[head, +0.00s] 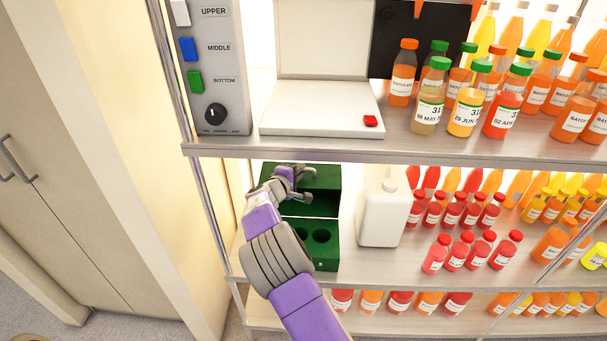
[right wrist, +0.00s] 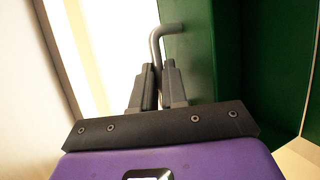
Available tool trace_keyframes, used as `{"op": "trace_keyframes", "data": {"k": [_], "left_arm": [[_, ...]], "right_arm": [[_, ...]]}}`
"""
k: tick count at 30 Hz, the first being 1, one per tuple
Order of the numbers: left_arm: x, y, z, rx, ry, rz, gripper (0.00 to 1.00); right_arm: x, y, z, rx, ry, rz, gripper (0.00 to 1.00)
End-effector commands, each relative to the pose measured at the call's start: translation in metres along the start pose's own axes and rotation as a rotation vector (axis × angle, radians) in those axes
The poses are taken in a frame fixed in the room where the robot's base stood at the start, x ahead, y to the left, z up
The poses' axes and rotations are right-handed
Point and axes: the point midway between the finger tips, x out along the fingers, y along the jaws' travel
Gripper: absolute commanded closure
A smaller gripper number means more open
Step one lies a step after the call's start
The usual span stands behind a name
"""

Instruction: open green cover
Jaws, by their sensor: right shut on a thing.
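The green box (head: 325,254) stands on the middle shelf, with round holes showing in its top front part. Its green cover (head: 325,178) stands raised at the back, and a dark gap shows between it and the front part. My right gripper (head: 297,184) is at the cover, its purple arm hiding the left part of the box. In the right wrist view its two dark fingers (right wrist: 158,85) are shut on the bent metal handle (right wrist: 167,30), beside the green cover surface (right wrist: 198,50). My left gripper is in no view.
A white bottle (head: 381,215) stands just right of the box. The upper shelf edge (head: 400,153) runs above, carrying a white device (head: 320,122) and a button panel (head: 215,70). Several juice bottles fill the right side. Cabinet doors (head: 80,130) are at left.

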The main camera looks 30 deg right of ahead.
Motion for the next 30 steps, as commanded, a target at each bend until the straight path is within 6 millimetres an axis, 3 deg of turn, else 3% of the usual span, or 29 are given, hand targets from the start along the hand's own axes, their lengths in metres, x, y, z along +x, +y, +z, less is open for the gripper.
{"op": "trace_keyframes", "data": {"k": [1, 5, 6, 8, 16, 30], "left_arm": [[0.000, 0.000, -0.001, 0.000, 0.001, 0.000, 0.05], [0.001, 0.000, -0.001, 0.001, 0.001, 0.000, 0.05], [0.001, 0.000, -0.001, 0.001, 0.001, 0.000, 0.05], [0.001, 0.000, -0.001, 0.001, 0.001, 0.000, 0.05], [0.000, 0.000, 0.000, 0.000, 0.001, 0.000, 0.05], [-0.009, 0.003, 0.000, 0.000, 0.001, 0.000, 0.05]], "right_arm": [[0.002, -0.009, 0.002, -0.012, -0.005, -0.012, 1.00], [0.002, -0.010, 0.002, -0.013, -0.006, -0.015, 1.00], [0.002, -0.010, 0.002, -0.013, -0.006, -0.015, 0.86], [0.002, -0.011, 0.002, -0.012, -0.005, -0.016, 0.77], [-0.001, -0.010, 0.001, -0.010, -0.003, -0.016, 0.77], [-0.069, -0.004, 0.001, -0.008, -0.003, -0.008, 0.77]]}}
